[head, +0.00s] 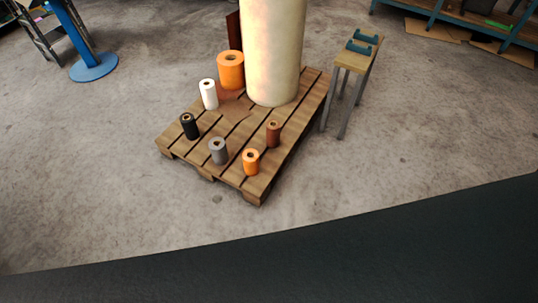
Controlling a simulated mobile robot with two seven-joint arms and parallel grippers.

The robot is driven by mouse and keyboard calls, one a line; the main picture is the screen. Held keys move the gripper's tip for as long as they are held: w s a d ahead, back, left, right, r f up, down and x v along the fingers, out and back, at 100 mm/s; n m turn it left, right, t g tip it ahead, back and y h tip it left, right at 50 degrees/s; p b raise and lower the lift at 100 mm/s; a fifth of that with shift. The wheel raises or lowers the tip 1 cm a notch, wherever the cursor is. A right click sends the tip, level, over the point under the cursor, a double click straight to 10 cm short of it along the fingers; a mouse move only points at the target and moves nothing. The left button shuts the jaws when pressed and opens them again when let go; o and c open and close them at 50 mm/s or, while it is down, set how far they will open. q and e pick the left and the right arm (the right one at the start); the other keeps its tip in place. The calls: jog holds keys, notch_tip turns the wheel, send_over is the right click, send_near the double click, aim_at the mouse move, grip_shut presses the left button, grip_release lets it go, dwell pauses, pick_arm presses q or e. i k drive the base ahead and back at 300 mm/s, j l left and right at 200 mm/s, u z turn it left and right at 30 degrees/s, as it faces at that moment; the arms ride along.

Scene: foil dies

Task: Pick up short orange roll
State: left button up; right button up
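The short orange roll (251,162) stands upright near the front right corner of a wooden pallet (225,183) on the floor, in the head view. A larger, thicker orange roll (231,71) stands at the back of the same pallet. Neither of my grippers shows in the head view, so I cannot see whether they hold anything.
A grey roll (218,151), a brown roll (273,134), a black roll (189,126) and a white roll (208,95) stand around it. A tall cream column (274,50) rises behind. A narrow wooden-topped stand (354,60) is at the right. The floor in front is clear.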

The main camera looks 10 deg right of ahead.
aim_at(251, 156)
jog(key=i+j+z, duration=0.15)
jog(key=z, duration=0.2)
jog(key=i+j+z, duration=0.2)
jog(key=z, duration=0.15)
jog(key=i+j+z, duration=0.1)
jog(key=j+z, duration=0.25)
jog(key=i+j+z, duration=0.25)
jog(key=j+z, duration=0.25)
jog(key=i+j+z, duration=0.25)
jog(key=k+j, duration=0.1)
